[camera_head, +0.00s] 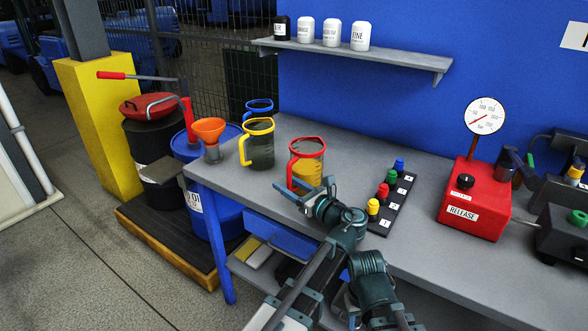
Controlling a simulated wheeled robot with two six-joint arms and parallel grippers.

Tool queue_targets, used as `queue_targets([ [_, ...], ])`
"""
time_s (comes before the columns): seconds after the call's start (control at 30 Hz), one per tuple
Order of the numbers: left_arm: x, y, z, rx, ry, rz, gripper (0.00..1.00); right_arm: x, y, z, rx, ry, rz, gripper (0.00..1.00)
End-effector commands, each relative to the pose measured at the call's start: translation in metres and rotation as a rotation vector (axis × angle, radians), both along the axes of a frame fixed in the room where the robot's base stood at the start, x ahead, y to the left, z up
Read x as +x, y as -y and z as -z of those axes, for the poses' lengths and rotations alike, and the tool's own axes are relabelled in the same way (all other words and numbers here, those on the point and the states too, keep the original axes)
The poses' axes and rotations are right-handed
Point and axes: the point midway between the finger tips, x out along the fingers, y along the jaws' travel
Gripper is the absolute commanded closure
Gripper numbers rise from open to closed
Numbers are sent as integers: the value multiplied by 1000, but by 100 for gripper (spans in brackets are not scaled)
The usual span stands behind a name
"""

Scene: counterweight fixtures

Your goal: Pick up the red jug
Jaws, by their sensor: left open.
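The red jug (310,166) stands upright on the grey workbench. It is a clear jug with a red rim, a red handle on its left side and yellowish contents low in it. My left gripper (291,190) is open at the jug's near side, with its fingers in front of the jug's lower part. Nothing shows between the fingers, and I cannot tell whether they touch the jug. The jug's base is partly hidden by the gripper. My right gripper does not show.
A yellow jug (261,152) and a blue jug (258,105) stand to the left and behind, beside an orange funnel (209,129). A strip with coloured knobs (392,209) lies right of the gripper. A red gauge box (474,200) stands further right.

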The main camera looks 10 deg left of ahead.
Motion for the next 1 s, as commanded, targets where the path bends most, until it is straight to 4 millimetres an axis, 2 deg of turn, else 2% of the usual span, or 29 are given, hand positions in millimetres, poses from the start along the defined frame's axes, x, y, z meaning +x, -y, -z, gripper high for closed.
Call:
queue_targets([
  [0.17,0,0,0,0,0,0,49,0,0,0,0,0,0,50],
  [0.47,0,0,0,0,0,0,100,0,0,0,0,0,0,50],
  [1.0,0,0,0,0,0,0,100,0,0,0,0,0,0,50],
])
